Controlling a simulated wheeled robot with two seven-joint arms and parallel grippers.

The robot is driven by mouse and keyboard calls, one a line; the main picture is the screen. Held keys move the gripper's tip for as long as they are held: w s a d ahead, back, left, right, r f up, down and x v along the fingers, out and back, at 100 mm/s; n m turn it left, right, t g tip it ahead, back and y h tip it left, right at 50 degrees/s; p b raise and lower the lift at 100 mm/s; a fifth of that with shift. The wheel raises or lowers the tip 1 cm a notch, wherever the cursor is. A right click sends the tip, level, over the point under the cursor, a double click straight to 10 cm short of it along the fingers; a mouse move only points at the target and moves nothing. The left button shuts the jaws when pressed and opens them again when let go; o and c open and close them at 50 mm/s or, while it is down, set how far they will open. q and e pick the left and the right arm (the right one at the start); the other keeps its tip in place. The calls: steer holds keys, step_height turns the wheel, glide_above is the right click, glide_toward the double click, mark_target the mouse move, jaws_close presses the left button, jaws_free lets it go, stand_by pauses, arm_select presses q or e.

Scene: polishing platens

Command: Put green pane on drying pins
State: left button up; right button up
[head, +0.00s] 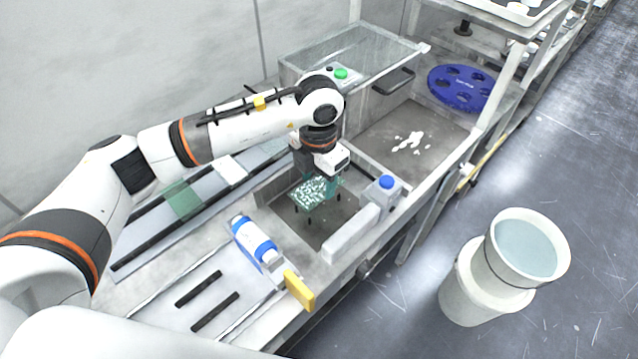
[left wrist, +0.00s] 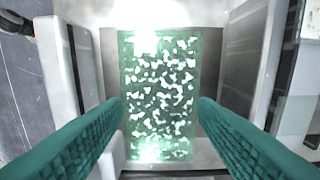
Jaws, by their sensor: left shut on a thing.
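The green pane (head: 314,192), covered in white flecks, is over the grey sink-like basin (head: 335,230). It also shows in the left wrist view (left wrist: 158,95), between my fingers. My left gripper (head: 331,181) points down and is shut on the pane's edges; its teal fingers lie on either side of it. Short dark pins or legs show just below the pane; I cannot tell whether it touches them. Which part is the drying pins is unclear. My right gripper is not in view.
Another clear green pane (head: 183,201) lies across dark rails at left. A blue and white bottle (head: 253,240) and yellow block (head: 299,289) lie by the basin's near edge. A blue-button box (head: 384,192) is at its right. A blue holed disc (head: 460,88) stands behind; a bucket (head: 525,248) is right.

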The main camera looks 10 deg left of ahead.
mark_target(318, 185)
arm_select(q)
steer(key=shift+w+f, duration=0.1)
steer(key=shift+f, duration=0.6)
step_height(318, 185, down, 2)
steer(key=shift+f+p, duration=0.2)
steer(key=shift+p, duration=0.35)
steer(key=shift+f, duration=0.3)
steer(key=o, duration=0.5)
steer(key=shift+f, duration=0.2)
steer(key=o, duration=0.5)
steer(key=shift+w+r, duration=0.1)
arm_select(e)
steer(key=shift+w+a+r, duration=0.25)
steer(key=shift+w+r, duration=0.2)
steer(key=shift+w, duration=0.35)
